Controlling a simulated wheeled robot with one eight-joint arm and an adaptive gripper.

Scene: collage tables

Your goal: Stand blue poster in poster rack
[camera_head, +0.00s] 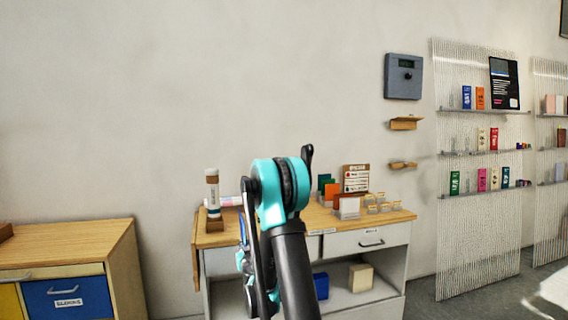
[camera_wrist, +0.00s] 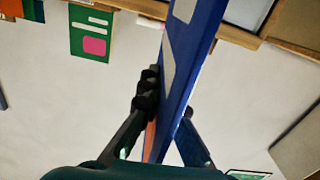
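In the wrist view a long blue flat piece with pale grey patches, which looks like the blue poster (camera_wrist: 189,50), runs from between my fingers up past the top edge. My gripper (camera_wrist: 165,125) has one dark finger along its left face and the other behind its right side, closed on it. In the head view my teal gripper and arm stand in front of the middle table, and my fingertips are hidden. Green and orange upright cards (camera_head: 331,188) stand on that table; I cannot tell whether they are in the poster rack.
The table (camera_head: 365,225) also holds a menu-like board (camera_head: 356,178), small jars (camera_head: 378,205) and a bottle-like column (camera_head: 212,190). A blue box (camera_head: 321,285) and a beige box (camera_head: 361,277) lie below. A wooden cabinet (camera_head: 85,245) stands left; shelved wall panels (camera_head: 480,220) stand right.

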